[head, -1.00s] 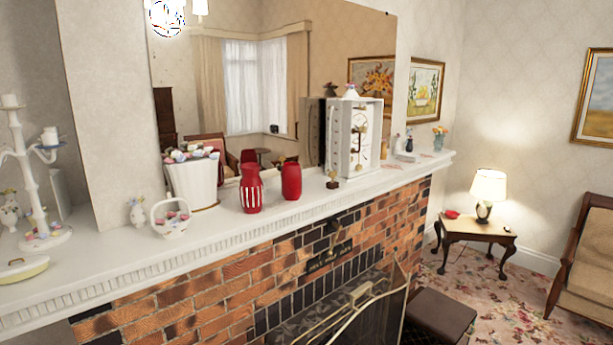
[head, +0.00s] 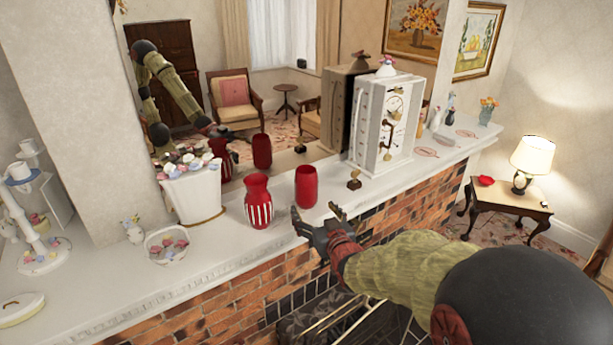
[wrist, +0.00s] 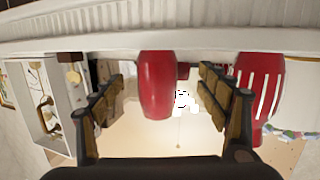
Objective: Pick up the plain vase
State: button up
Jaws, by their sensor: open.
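The plain vase (head: 307,187) is solid red and stands upright on the white mantel (head: 225,240). A red vase with white stripes (head: 258,203) stands just left of it. My gripper (head: 317,213) is open at the mantel's front edge, directly in front of the plain vase. In the wrist view, which looks upside down, the plain vase (wrist: 157,85) shows between the two spread fingers of my gripper (wrist: 165,90), nearer the left one. The striped vase (wrist: 262,85) is outside the right finger. I see no finger clearly touching either vase.
A small gold-topped ornament (head: 354,180) and a white clock (head: 387,125) stand right of the plain vase. A white planter of flowers (head: 192,195) and a small basket (head: 167,245) stand left. A mirror (head: 290,100) rises behind, reflecting the vases and my arm.

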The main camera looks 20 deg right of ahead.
aim_at(307, 193)
jog(key=shift+w+d+r+t+p, duration=0.1)
jog(key=shift+w+d+t+p, duration=0.5)
jog(key=shift+t, duration=0.3)
jog(key=shift+w+d+p, duration=0.15)
jog(key=shift+w+p, duration=0.2)
jog(key=shift+w, duration=3.45)
jog(key=shift+c, duration=0.7)
jog(key=c, duration=1.4)
jog(key=shift+c, duration=0.2)
jog(key=shift+r, duration=0.1)
